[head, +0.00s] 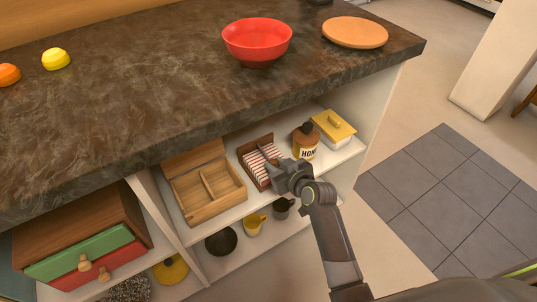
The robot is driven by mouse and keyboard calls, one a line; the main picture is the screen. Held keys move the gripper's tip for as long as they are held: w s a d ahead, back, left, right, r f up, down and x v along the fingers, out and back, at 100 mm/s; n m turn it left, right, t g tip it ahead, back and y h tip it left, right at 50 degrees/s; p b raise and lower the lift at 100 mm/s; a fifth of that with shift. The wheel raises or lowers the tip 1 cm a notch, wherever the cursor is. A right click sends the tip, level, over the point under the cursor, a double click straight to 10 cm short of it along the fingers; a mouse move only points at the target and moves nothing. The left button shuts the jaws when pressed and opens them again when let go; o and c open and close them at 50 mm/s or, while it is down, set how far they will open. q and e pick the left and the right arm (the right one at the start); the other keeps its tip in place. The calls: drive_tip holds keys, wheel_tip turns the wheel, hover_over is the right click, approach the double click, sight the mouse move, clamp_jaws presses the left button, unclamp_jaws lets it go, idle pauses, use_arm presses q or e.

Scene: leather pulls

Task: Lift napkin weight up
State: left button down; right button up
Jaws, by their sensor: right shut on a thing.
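A brown napkin holder (247,153) stands on the upper shelf under the counter, with red-and-white striped napkins (256,162) in it. My right gripper (272,166) reaches in from the lower right and is at the right side of the napkins. It is shut on the napkin weight, a dark, thin piece (264,155) lying over the napkins. The gripper hides much of the weight, and I cannot tell whether it is clear of the napkins. My left gripper is not in view.
A honey jar (305,144) and a yellow-lidded butter dish (334,127) stand close to the right. An open wooden box (208,188) is to the left. Mugs (254,225) sit on the lower shelf. The counter (180,90) overhangs the shelf.

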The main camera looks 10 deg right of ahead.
drive_tip(key=shift+w+a+r+p, duration=0.1)
drive_tip(key=shift+w+r+p, duration=0.1)
drive_tip(key=shift+r+p, duration=0.6)
drive_tip(key=shift+w+r+p, duration=0.2)
drive_tip(key=shift+r+p, duration=0.35)
drive_tip(key=shift+r, duration=0.4)
drive_tip(key=shift+w+a+r+p, duration=0.15)
drive_tip(key=shift+w+r+p, duration=0.2)
drive_tip(key=shift+r+p, duration=0.3)
drive_tip(key=shift+w+a+r+p, duration=0.15)
drive_tip(key=shift+w+r+p, duration=0.3)
drive_tip(key=shift+r, duration=0.1)
drive_tip(key=shift+w+a+r+p, duration=0.15)
drive_tip(key=shift+w+r+p, duration=0.25)
drive_tip(key=shift+r, duration=0.1)
